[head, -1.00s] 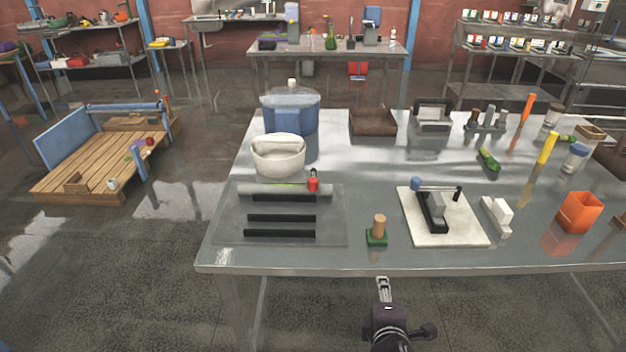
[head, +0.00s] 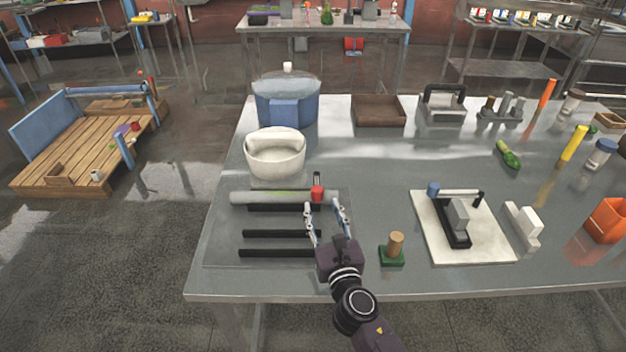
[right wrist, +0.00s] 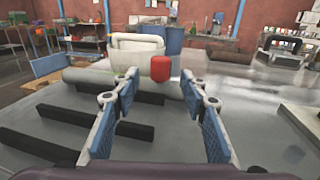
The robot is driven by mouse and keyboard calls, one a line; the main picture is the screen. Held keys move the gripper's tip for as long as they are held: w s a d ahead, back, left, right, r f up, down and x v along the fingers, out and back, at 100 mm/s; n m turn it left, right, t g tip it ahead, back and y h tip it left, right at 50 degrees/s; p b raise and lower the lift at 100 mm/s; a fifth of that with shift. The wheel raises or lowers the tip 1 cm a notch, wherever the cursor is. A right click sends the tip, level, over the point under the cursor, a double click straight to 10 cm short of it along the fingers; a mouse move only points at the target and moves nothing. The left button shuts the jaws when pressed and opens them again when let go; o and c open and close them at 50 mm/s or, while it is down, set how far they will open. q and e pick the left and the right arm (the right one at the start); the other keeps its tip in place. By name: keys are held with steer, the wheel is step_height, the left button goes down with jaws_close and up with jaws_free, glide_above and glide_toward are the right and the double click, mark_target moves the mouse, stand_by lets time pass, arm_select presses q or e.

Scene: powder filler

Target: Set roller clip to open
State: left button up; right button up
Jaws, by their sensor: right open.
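The roller (head: 270,197) is a grey cylinder lying across the back of a clear plate (head: 222,247) with black bars. A red clip (head: 317,194) sits at the roller's right end, with a small dark upright part behind it. In the right wrist view the red clip (right wrist: 161,68) is ahead, between the fingertips in the picture. My right gripper (head: 328,206) is open and empty, above the plate's right part and just in front of the clip, apparently not touching it. Its blue-padded fingers (right wrist: 161,88) spread on both sides in the wrist view. My left gripper is not in view.
A white bowl (head: 275,155) and a blue container (head: 287,98) stand behind the roller. A green-based wooden peg (head: 393,249) stands right of my right gripper. A white board (head: 432,212) with a black device lies farther right. The table's front edge (head: 400,291) is near.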

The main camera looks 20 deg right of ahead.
mark_target(318, 195)
steer(key=shift+w+r, duration=0.15)
steer(key=shift+w, duration=0.15)
steer(key=w, duration=0.4)
steer(key=shift+w+d+r, duration=0.1)
steer(key=shift+d+r, duration=0.05)
steer(key=shift+r, duration=0.05)
steer(key=shift+w+d+f, duration=0.1)
steer(key=shift+w+f, duration=0.05)
steer(key=shift+w, duration=0.7)
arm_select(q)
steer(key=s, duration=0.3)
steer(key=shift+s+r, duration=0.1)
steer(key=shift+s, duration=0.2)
arm_select(e)
jaws_close()
